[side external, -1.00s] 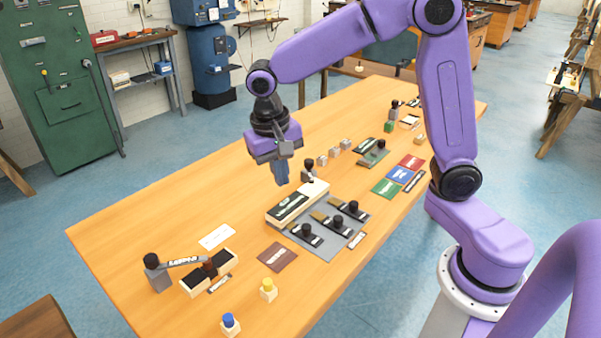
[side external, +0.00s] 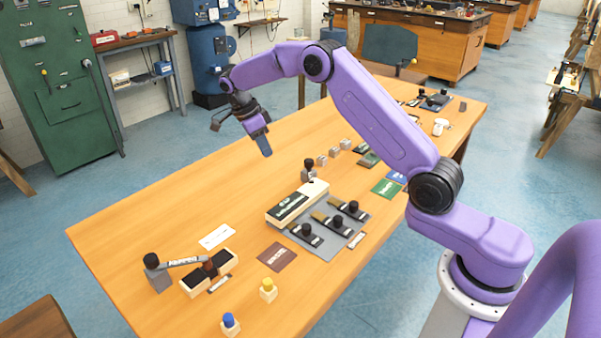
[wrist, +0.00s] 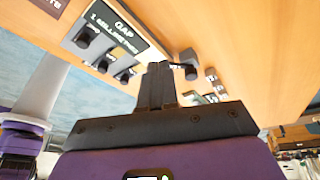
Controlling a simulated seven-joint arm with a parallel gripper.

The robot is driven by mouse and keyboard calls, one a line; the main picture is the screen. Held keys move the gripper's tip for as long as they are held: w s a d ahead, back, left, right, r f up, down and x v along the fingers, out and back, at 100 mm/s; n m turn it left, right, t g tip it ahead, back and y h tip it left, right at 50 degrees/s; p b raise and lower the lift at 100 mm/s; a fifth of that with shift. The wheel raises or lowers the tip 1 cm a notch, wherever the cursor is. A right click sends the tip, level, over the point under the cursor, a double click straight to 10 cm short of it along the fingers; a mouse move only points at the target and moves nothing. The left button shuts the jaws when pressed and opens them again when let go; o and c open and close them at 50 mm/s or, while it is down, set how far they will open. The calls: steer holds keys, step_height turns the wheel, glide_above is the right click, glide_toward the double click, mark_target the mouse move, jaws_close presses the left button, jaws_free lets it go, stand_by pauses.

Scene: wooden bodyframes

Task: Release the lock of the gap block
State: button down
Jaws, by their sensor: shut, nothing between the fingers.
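The gap block (side external: 297,203) is a cream block with a dark label, on the middle of the table at the back edge of a grey plate. In the wrist view its label reads "GAP 1 MILLIMETRE" (wrist: 113,40). A black-knobbed grey lever (side external: 308,171) stands at its far right end; in the wrist view the black knob (wrist: 191,72) is right of my fingertips. My gripper (side external: 266,153) is shut and empty, tilted, above the table behind and left of the block. My fingers also show in the wrist view (wrist: 160,68). The lock's state cannot be told.
Several black-knobbed pieces (side external: 334,222) sit on the grey plate in front of the block. Small grey cubes (side external: 334,152) lie behind it to the right. A lever fixture (side external: 208,273), a brown card (side external: 277,256) and yellow-topped (side external: 268,288) and blue-topped pegs (side external: 229,322) are front left.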

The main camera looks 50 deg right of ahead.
mark_target(310, 171)
steer(key=d+m, duration=0.1)
steer(key=d+f+m, duration=0.1)
steer(key=d, duration=0.1)
steer(key=w+d+f+m, duration=0.1)
steer(key=shift+d+m+g, duration=0.15)
steer(key=shift+m+g, duration=0.15)
steer(key=shift+m, duration=0.1)
steer(key=shift+f, duration=0.1)
steer(key=x, duration=1)
steer(key=shift+s+d, duration=1.4)
